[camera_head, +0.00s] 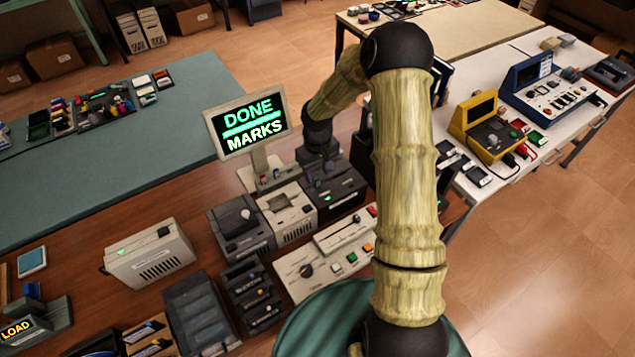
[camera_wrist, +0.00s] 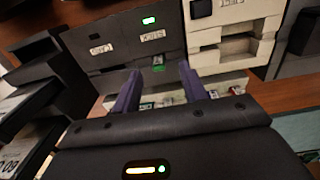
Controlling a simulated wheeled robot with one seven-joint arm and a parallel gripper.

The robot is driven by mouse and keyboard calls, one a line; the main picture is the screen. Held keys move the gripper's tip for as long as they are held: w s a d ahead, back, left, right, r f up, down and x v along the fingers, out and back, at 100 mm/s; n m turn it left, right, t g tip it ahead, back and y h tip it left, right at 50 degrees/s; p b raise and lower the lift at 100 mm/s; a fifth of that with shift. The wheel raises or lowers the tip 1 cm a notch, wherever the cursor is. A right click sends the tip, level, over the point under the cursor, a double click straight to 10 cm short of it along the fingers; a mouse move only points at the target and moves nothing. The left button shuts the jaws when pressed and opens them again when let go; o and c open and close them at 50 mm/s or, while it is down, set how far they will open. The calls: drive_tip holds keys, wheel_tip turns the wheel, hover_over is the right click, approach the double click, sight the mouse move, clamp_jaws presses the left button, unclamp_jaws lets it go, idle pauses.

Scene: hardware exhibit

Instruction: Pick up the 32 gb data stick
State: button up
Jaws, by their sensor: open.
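My gripper (camera_wrist: 158,68) is open in the wrist view, its two purple fingers reaching toward a dark device (camera_wrist: 110,48) with a green light. Several small stick-like pieces lie low in front of the devices. One with a green face (camera_wrist: 158,69) shows between the fingertips, and a grey one (camera_wrist: 168,100) shows between the fingers nearer the palm. I cannot read which piece is the 32 gb data stick. Nothing is seen held. In the head view my gripper (camera_head: 319,172) is over the dark device (camera_head: 338,190), right of the monitor stand.
A cream device (camera_wrist: 235,30) stands right of the dark one in the wrist view. In the head view, a monitor (camera_head: 253,127) reads DONE MARKS. A control panel (camera_head: 325,255), a rack (camera_head: 252,297) and a cream box (camera_head: 150,257) crowd the brown table.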

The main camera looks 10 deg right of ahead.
sight(317, 179)
drive_tip(key=shift+w+f+p, duration=0.15)
drive_tip(key=shift+f+p, duration=0.2)
drive_tip(key=shift+f, duration=0.75)
drive_tip(key=shift+w+f+p, duration=0.1)
drive_tip(key=shift+f+p, duration=0.25)
drive_tip(key=shift+f, duration=0.75)
clamp_jaws()
